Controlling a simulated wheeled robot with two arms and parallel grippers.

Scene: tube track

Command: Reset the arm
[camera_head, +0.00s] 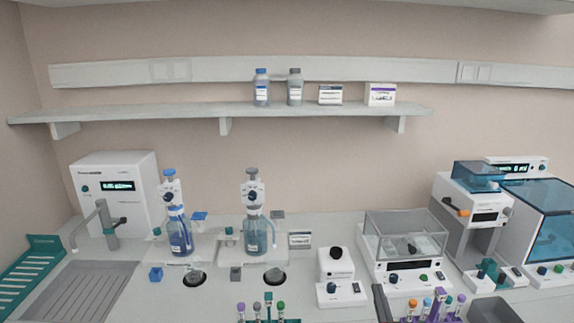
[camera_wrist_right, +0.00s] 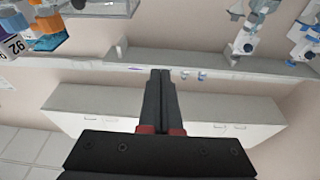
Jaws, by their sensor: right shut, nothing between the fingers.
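My right gripper (camera_wrist_right: 160,74) shows in the right wrist view, pointing away from the camera. Its two dark fingers lie together, shut and empty, with red parts at their bases. My left gripper is in neither view.
Tube racks stand at the front of the bench: one with purple-capped tubes (camera_head: 435,305), one with a few tubes (camera_head: 268,312). Two bottle dispensers (camera_head: 180,235) (camera_head: 255,232), a balance (camera_head: 405,240) and a sink (camera_head: 85,290) stand around. A shelf (camera_head: 200,112) spans the wall.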

